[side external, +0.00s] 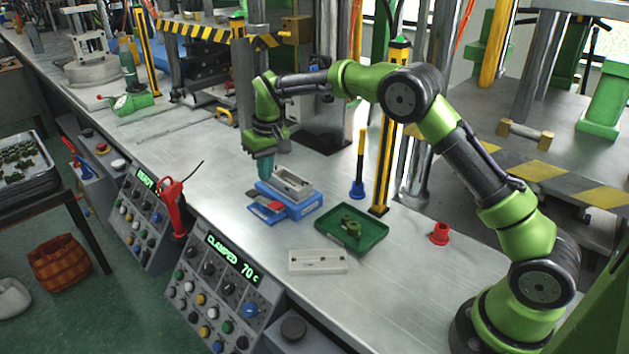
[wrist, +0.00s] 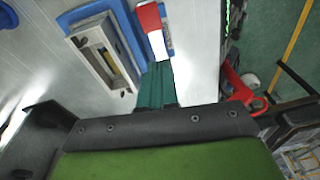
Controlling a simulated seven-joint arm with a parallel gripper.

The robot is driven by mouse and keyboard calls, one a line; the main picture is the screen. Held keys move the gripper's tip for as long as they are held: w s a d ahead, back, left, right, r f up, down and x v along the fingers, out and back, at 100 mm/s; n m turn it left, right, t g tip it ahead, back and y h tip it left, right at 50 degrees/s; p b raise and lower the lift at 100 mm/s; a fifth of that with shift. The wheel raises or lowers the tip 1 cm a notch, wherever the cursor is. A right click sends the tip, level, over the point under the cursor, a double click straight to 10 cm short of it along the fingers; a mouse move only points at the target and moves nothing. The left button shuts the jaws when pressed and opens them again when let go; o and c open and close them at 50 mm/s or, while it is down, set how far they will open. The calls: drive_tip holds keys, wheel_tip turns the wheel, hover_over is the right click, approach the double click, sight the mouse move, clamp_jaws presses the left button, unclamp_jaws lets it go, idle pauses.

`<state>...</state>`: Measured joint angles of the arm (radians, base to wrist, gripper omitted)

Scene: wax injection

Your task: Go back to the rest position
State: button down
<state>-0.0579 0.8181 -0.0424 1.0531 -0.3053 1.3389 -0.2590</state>
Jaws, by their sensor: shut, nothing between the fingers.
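My gripper (side external: 265,172) has teal fingers that are shut and empty. It points down just above the left rear side of a blue fixture (side external: 302,209). In the wrist view the closed fingers (wrist: 156,85) show beside the grey mould and a red-and-white piece (wrist: 152,32). The grey rectangular mould (side external: 292,181) with an open cavity sits in the blue fixture, and it also shows in the wrist view (wrist: 88,37). The red piece also lies on the fixture's left side in the side view (side external: 272,206). I cannot tell whether the fingertips touch anything.
A green tray (side external: 325,233) holds green parts (side external: 351,228). A pale mould half (side external: 318,262) lies in front of it. A blue-based tool (side external: 357,188), a yellow-black post (side external: 384,165) and a red cup (side external: 439,233) stand nearby. A front panel (side external: 222,290) reads "CLAMPED 70 C".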

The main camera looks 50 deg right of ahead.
drive_tip(key=s+r+m+t, duration=0.1)
drive_tip(key=s+r, duration=0.5)
drive_tip(key=s, duration=1.1)
drive_tip(key=s+r+m+t+y, duration=0.1)
drive_tip(key=s+r+t, duration=0.3)
drive_tip(key=s, duration=1.3)
wheel_tip(320, 180, up, 3)
drive_tip(key=shift+a+f+m+t+y, duration=0.1)
drive_tip(key=shift+a+m+t+y, duration=0.2)
